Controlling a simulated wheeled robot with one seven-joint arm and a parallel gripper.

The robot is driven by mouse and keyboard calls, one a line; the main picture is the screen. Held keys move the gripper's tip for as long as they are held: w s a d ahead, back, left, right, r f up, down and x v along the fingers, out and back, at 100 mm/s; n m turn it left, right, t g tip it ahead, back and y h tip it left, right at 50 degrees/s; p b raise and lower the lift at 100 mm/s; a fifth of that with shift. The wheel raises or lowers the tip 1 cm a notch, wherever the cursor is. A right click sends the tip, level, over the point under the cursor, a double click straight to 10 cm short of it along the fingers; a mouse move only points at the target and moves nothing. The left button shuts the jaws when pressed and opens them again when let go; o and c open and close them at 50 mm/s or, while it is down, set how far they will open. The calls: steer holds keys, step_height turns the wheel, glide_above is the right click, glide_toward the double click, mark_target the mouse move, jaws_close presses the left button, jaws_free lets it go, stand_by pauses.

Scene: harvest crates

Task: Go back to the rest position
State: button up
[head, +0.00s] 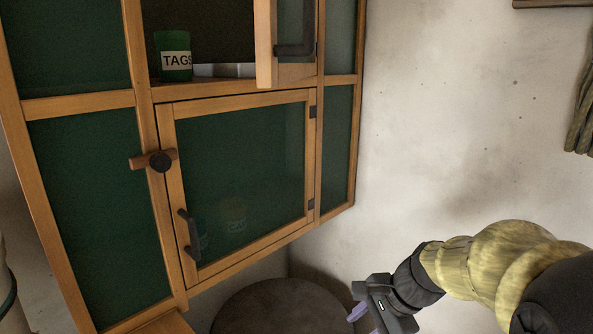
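My gripper (360,309) is at the lower right of the head view, at the end of my yellow-sleeved arm. It is apart from the wooden cabinet (145,190), to the right of and below its lower door. Only part of its purple fingers shows at the bottom edge, and the opening between them is hidden. I cannot see anything held in it.
The upper cabinet door (266,45) stands open. A green TAGS tin (174,57) stands on the shelf inside. The lower glass door (245,175) is shut, with a wooden turn latch (140,162) beside it. A dark round top (270,306) is below. Bare wall (450,130) lies right.

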steer(key=s+d+f+n+h, duration=0.2)
steer(key=s+f+n+h, duration=0.3)
steer(key=n, duration=0.8)
steer(key=s+f, duration=0.3)
steer(key=f, duration=0.2)
steer(key=shift+d+n, duration=0.35)
steer(key=shift+n, duration=0.05)
